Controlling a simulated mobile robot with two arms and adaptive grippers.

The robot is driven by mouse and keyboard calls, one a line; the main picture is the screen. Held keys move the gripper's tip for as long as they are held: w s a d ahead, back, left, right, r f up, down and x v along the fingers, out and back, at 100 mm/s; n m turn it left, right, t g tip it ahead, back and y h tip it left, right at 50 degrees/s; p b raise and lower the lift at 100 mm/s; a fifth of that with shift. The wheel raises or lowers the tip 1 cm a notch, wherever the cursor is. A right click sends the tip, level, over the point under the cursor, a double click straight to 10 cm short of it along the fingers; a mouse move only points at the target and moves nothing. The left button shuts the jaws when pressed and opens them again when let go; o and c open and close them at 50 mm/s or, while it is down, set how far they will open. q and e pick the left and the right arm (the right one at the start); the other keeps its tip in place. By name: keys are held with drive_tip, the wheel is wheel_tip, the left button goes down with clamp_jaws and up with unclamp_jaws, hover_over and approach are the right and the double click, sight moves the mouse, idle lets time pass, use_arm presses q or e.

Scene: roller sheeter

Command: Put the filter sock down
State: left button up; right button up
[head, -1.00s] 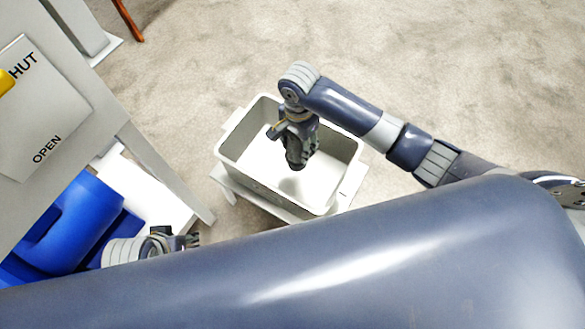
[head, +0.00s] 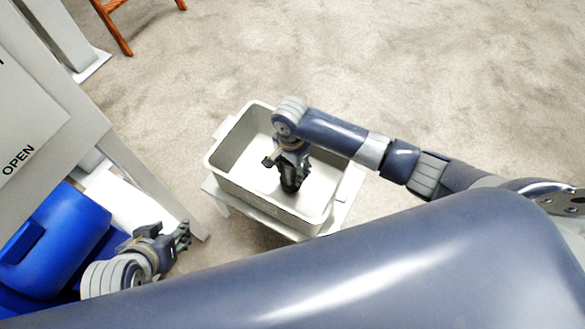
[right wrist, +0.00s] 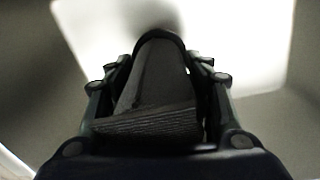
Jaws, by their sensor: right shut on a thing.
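My right gripper (head: 291,176) reaches down inside a pale grey bin (head: 212,160). In the right wrist view its two fingers (right wrist: 158,95) are shut on the filter sock (right wrist: 150,85), a dark grey, tapering piece with a ribbed band at its near end. The bin's bright floor lies beyond it; I cannot tell whether the sock touches it. In the head view the sock is hard to tell from the dark fingers. My left gripper (head: 184,237) is empty at the lower left, beside a blue container; its finger opening is unclear.
The bin stands on a low pale stand (head: 222,199). A blue container (head: 60,235) and a grey frame with a sign marked OPEN (head: 25,110) are on the left. A wooden leg (head: 112,28) shows at the top. The carpet (head: 430,90) right of the bin is clear.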

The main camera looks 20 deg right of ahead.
drive_tip(key=o, duration=1.3)
drive_tip(key=shift+c, duration=0.2)
